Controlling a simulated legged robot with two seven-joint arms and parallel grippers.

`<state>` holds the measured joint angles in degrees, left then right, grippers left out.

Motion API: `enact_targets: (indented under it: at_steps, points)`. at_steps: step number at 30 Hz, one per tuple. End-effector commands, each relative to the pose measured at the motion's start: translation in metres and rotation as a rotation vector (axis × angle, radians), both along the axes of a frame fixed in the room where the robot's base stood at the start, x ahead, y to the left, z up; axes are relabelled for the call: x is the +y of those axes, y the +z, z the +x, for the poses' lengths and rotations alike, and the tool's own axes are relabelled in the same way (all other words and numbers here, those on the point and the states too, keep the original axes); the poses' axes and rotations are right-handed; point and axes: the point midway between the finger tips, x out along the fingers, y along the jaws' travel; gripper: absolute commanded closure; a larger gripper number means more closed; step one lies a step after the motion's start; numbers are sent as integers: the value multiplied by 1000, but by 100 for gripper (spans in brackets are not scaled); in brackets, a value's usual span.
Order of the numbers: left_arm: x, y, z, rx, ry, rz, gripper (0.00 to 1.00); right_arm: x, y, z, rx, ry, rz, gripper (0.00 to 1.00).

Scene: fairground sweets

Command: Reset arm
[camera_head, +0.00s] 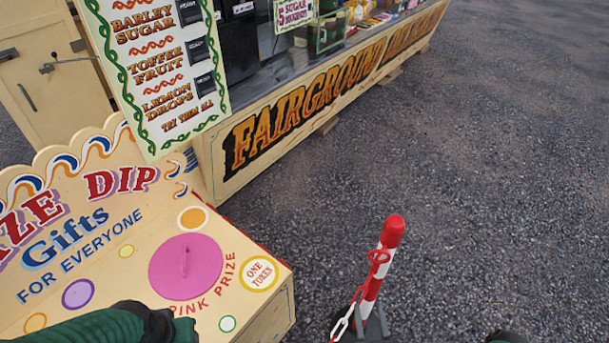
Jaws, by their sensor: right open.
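My left arm (100,326) is dark green with a black joint and comes in from the lower left, over the prize dip counter. Its gripper is out of the picture. A bit of green at the bottom edge (506,338) seems to be my right arm.
The cream prize dip counter (130,262) with a pink round lid (186,266) fills the lower left. A fairground sweet stall (300,112) runs across the back, with a sweets sign (165,75). A chain (345,322) hangs by the post. Grey asphalt (500,180) at right is clear.

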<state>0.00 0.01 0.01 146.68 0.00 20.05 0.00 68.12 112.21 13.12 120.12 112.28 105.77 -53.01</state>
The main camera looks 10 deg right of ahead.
Motion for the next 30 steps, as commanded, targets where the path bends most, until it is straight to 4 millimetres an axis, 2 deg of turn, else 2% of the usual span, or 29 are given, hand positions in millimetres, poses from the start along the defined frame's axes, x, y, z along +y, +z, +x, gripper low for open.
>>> enact_targets:
  at_steps: [2, 3, 5, 6, 8, 9, 11, 13, 15, 17, 19, 21, 24, 25, 27, 30]
  points:
    - [0, 0, 0, 0, 0, 0, 61, 30, 36, 17, -74, 263, -40, 53]
    - [0, 0, 0, 0, 0, 0, 61, 55, 55, 19, -107, 439, -63, 53]
    - [0, 0, 0, 0, 0, 0, 61, 97, 81, 11, -135, 727, -114, 53]
    - [0, 0, 0, 0, 0, 0, 61, 122, 94, -2, -140, 915, -158, 53]
    - [0, 0, 0, 0, 0, 0, 61, 153, 107, -29, -128, 1188, -244, 53]
    - [0, 0, 0, 0, 0, 0, 61, 167, 112, -51, -109, 1363, -317, 53]
    - [0, 0, 0, 0, 0, 0, 61, 178, 113, -84, -65, 1608, -451, 53]
    - [0, 0, 0, 0, 0, 0, 61, 174, 110, -119, 2, 1861, -653, 53]
    - [0, 0, 0, 0, 0, 0, 61, 155, 104, -141, 80, 2064, -903, 53]
    - [0, 0, 0, 0, 0, 0, 61, 131, 101, -147, 146, 2188, -1157, 53]
    - [0, 0, 0, 0, 0, 0, 61, 101, 105, -137, 212, 2261, -1494, 53]
    - [0, 0, 0, 0, 0, 0, 61, 77, 118, -113, 248, 2247, -1841, 53]
    - [0, 0, 0, 0, 0, 0, 61, 62, 145, -74, 247, 2122, -2257, 53]
    - [0, 0, 0, 0, 0, 0, 61, 61, 154, -64, -238, -2073, 2343, 53]
    - [0, 0, 0, 0, 0, 0, 61, 61, 169, -47, -208, -1909, 2405, 53]
    - [0, 0, 0, 0, 0, 0, 61, 61, 179, -37, -186, -1811, 2439, 53]
